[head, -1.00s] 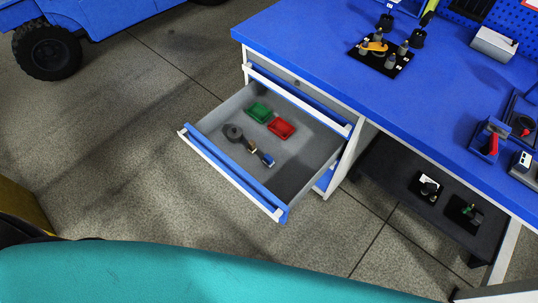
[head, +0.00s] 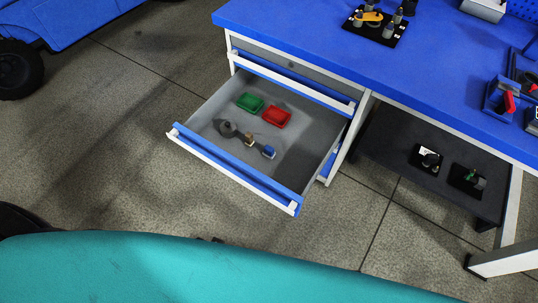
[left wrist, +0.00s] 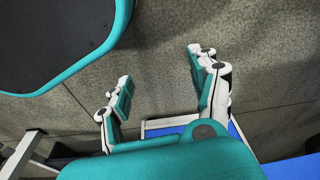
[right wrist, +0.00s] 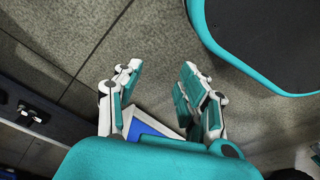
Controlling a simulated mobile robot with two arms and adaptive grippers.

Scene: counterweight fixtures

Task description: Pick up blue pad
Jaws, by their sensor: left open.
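A small blue block, which looks like the blue pad (head: 268,152), lies in the open drawer (head: 310,150). It is at the right end of a short row with a tan piece (head: 249,140) and a dark grey round part (head: 227,129). My left gripper (left wrist: 160,80) is open and empty above the floor in the left wrist view. My right gripper (right wrist: 158,78) has its fingers apart with nothing between them in the right wrist view. Neither gripper shows in the head view, and the pad shows in neither wrist view.
A green tray (head: 249,102) and a red tray (head: 276,116) sit in the drawer behind the row. The drawer's blue front edge (head: 235,168) faces me. The blue bench top (head: 330,40) holds fixtures, and a dark lower shelf (head: 400,155) stands to the right. Open floor lies left of the drawer.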

